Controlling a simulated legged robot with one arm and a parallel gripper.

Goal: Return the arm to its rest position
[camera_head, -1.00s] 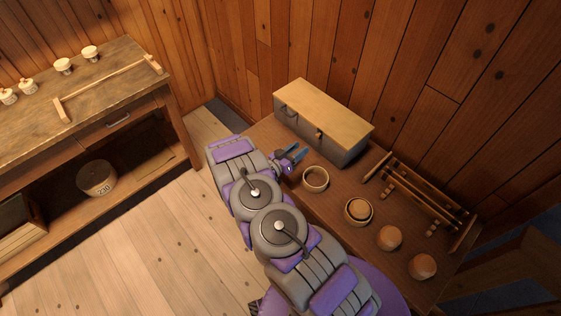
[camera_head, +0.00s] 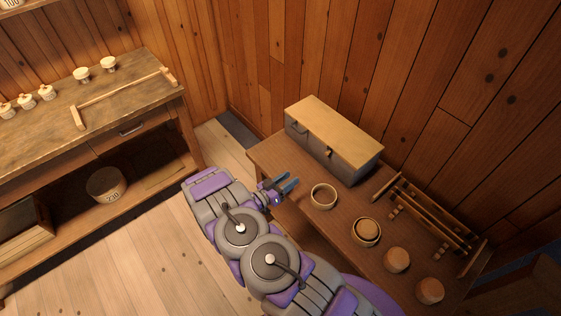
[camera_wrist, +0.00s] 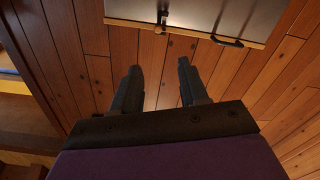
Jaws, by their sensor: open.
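My gripper (camera_head: 285,186) is open and empty. In the head view it is at the left edge of the brown table (camera_head: 296,218), to the left of a pale ring-shaped bowl (camera_head: 323,196) and in front of a grey chest (camera_head: 334,146) with a tan lid. In the wrist view my two dark fingers (camera_wrist: 157,88) are spread apart with nothing between them. The chest's grey face with its latch shows at the top of the wrist view (camera_wrist: 195,14).
A rack of dark rods (camera_head: 432,212), a nested bowl (camera_head: 366,231) and two round wooden pieces (camera_head: 397,260) stand on the table.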

